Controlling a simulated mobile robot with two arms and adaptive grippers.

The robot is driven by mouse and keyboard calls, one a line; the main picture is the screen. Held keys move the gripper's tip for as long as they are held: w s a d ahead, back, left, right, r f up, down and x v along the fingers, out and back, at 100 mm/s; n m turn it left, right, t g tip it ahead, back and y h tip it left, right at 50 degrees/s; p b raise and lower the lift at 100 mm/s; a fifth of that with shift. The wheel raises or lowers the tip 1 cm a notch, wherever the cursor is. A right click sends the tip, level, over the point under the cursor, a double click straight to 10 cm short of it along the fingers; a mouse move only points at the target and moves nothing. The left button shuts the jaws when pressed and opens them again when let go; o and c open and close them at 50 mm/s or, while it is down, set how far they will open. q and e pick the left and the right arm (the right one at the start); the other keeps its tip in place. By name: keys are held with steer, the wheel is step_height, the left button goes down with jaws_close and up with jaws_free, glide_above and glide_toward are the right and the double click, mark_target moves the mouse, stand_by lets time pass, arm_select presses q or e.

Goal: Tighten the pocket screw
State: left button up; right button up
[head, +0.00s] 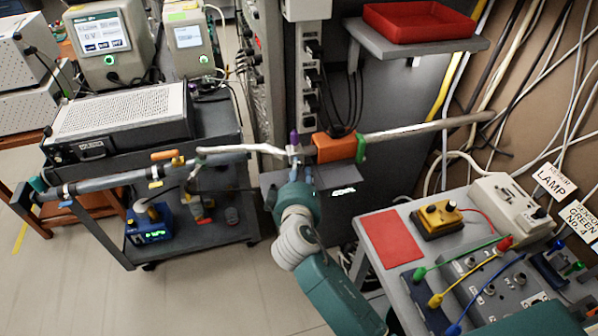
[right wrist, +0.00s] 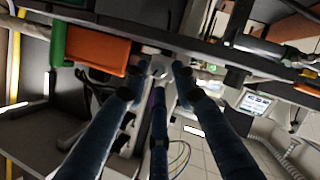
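A long horizontal beam pipe (head: 225,150) crosses the head view. At its middle is a small fitting with a purple top (head: 294,137), beside an orange block (head: 335,147). My right gripper (head: 292,178) points up at this fitting from just below. In the right wrist view, a small round pale knob (right wrist: 160,68), perhaps the pocket screw, lies between the spread fingertips of my right gripper (right wrist: 158,80). The fingers are apart; contact with the knob cannot be made out. The orange block also shows there (right wrist: 96,50). My left gripper is not in view.
A grey table (head: 385,282) at the right holds a red mat (head: 391,238), a yellow box (head: 437,218) and a cabled panel. A red tray (head: 418,22) sits on a wall shelf. A dark cart (head: 222,225) with instruments stands at the left. Floor in front is clear.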

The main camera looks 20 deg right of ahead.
steer(key=shift+x, duration=1.1)
jaws_close()
steer(key=m+p, duration=0.1)
steer(key=m+y+p, duration=0.1)
steer(key=p, duration=0.1)
steer(key=shift+d+r+m+g+y, duration=0.2)
steer(key=shift+r+m+g+y, duration=0.1)
steer(key=shift+m, duration=0.1)
steer(key=shift+d+f+m+y+p, duration=0.1)
steer(key=shift+f+m+y+p, duration=0.1)
steer(key=shift+m+y+p, duration=0.9)
